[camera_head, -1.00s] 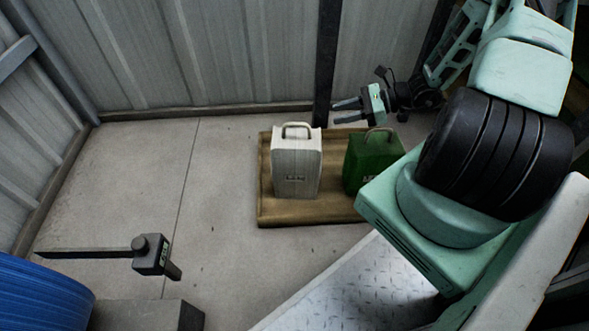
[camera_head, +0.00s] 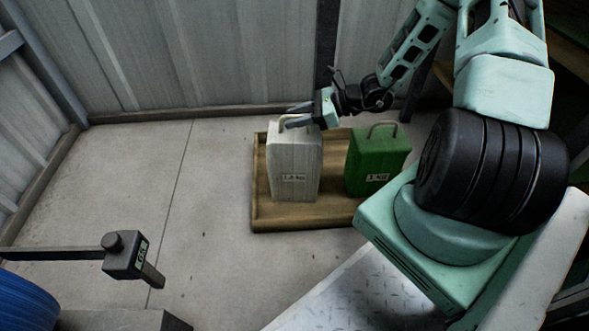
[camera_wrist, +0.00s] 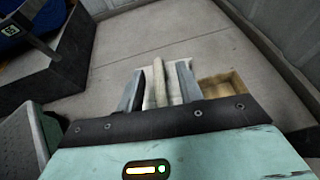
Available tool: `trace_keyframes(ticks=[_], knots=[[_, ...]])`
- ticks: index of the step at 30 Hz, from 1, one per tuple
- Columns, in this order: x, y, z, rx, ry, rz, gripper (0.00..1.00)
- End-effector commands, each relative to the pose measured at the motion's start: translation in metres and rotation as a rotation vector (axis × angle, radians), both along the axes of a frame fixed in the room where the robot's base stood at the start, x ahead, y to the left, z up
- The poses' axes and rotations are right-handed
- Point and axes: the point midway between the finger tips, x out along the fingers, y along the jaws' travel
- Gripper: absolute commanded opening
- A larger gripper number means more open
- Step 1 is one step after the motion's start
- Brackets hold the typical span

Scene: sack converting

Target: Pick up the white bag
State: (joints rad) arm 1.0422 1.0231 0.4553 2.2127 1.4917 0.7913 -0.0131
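The white bag (camera_head: 294,165) stands upright on a wooden tray (camera_head: 262,222), with a small label on its front and a looped handle on top. My gripper (camera_head: 297,115) is at the top of the white bag, level with its handle. In the wrist view the handle (camera_wrist: 158,80) runs between the two spread fingers of my gripper (camera_wrist: 158,92), with a gap on each side. The gripper is open. Its fingers hide part of the handle in the head view.
A green bag (camera_head: 376,162) with a handle stands right of the white one on the same tray. A blue ribbed drum (camera_head: 22,300) and a dark post-mounted box (camera_head: 125,256) are at lower left. Corrugated walls close off the back. The floor left of the tray is clear.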

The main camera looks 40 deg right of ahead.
Motion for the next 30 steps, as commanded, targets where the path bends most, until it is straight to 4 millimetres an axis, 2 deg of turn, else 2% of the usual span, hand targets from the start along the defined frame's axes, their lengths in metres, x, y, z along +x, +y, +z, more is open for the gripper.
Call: trace_keyframes(ticks=[9,10,12,14,30], knots=[[0.0041,0.0050,-0.0018,-0.001,0.001,0.000,0.36],[0.0041,0.0050,-0.0019,-0.001,0.001,0.000,0.34],[0.0040,0.0049,-0.0019,0.000,0.000,0.000,0.14],[0.0040,0.0049,-0.0020,0.000,0.000,0.000,0.00],[0.0038,0.0046,-0.0023,0.000,0.000,0.000,0.00]])
